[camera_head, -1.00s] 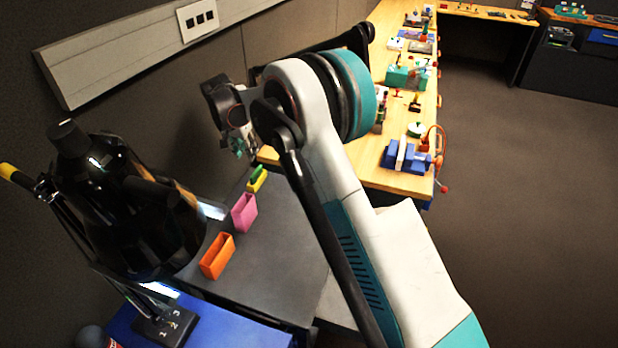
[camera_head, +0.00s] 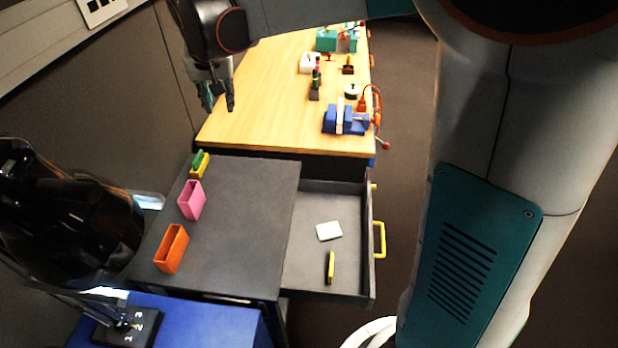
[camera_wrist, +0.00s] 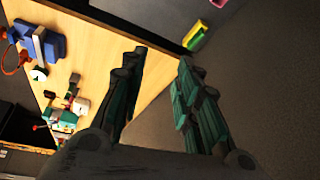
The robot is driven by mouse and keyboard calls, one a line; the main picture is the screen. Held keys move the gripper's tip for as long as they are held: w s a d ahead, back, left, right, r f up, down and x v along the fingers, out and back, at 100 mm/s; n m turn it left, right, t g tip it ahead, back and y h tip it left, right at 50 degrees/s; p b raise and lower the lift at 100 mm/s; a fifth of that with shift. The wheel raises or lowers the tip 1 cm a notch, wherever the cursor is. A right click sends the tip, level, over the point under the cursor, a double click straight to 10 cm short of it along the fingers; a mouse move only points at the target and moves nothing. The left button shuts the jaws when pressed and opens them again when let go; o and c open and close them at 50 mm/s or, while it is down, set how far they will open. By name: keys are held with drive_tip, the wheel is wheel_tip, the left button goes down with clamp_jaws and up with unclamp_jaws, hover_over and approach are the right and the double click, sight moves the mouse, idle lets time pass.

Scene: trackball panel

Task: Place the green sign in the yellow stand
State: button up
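A yellow stand (camera_head: 204,169) sits at the far left corner of the dark cabinet top. A small green piece (camera_head: 197,161), likely the green sign, is right at it; I cannot tell whether it sits inside or only against it. Both also show at the top of the wrist view, the yellow stand (camera_wrist: 194,38) and the green sign (camera_wrist: 203,26). My gripper (camera_head: 218,98) hangs above and beyond them, near the wooden bench's left end. In the wrist view my gripper (camera_wrist: 160,65) has its fingers apart with nothing between them.
A pink holder (camera_head: 191,200) and an orange holder (camera_head: 171,248) line the cabinet's left side. An open drawer (camera_head: 345,205) holds a white piece (camera_head: 329,231) and a yellow-black piece (camera_head: 330,267). A wooden bench (camera_head: 265,110) carries several items. The cabinet's middle is clear.

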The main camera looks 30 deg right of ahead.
drive_tip(key=s+d+r+n+t, duration=0.1)
drive_tip(key=s+d, duration=0.2)
drive_tip(key=s, duration=0.5)
drive_tip(key=s+d+r+n, duration=0.1)
drive_tip(key=s+d+r, duration=0.15)
drive_tip(key=s, duration=0.65)
drive_tip(key=s+d+f+n, duration=0.1)
drive_tip(key=s+f, duration=0.2)
drive_tip(key=s, duration=0.3)
drive_tip(key=s+d+f+t, duration=0.1)
drive_tip(key=s+f, duration=0.2)
drive_tip(key=s, duration=0.3)
drive_tip(key=shift+s+d+f+n+t+y, duration=0.3)
drive_tip(key=shift+s+n+y, duration=0.1)
